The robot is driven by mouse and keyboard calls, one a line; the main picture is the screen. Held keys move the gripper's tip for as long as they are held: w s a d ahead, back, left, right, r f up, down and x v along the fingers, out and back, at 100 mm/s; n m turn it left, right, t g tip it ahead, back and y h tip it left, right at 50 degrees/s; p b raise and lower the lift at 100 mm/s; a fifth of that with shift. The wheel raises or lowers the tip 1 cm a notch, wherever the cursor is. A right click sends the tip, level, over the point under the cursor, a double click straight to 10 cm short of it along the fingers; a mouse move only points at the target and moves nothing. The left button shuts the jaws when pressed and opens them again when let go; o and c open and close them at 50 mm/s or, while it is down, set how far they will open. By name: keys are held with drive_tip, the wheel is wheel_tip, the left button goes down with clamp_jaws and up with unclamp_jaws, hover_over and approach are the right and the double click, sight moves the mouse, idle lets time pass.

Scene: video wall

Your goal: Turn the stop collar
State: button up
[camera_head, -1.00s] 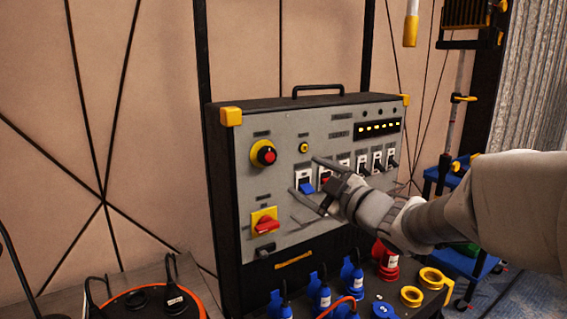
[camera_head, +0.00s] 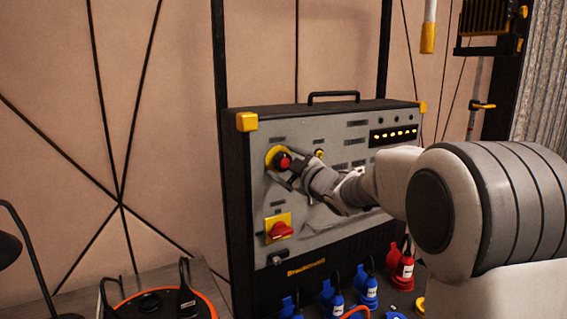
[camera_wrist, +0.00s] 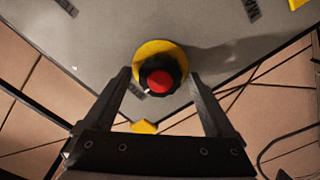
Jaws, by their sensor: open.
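The stop collar is the dark ring (camera_wrist: 150,71) around a red button (camera_wrist: 159,82), on a round yellow plate (camera_wrist: 151,48). In the head view the red button (camera_head: 283,161) and yellow plate (camera_head: 271,157) sit at the upper left of the grey panel. My gripper (camera_wrist: 160,80) is open in the wrist view, with one finger to each side of the collar. Both fingers look apart from it; the exact depth is unclear. In the head view my gripper (camera_head: 288,166) is at the button and partly covers the collar's right side.
A red rotary switch (camera_head: 280,230) on a yellow plate is below the button. A small yellow button (camera_head: 319,154) is to its right. Blue plugs (camera_head: 327,297) and a red plug (camera_head: 401,265) stand in front of the panel.

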drive_tip(key=shift+w+a, duration=0.15)
drive_tip(key=shift+w, duration=0.15)
drive_tip(key=shift+c, duration=0.2)
drive_tip(key=c, duration=1.3)
drive_tip(key=shift+c, duration=0.2)
drive_tip(key=shift+r, duration=0.1)
drive_tip(key=m+p, duration=0.2)
drive_tip(key=m, duration=0.1)
drive_tip(key=shift+r+p, duration=0.1)
drive_tip(key=shift+p, duration=0.2)
drive_tip(key=m+p, duration=0.3)
drive_tip(key=m, duration=0.2)
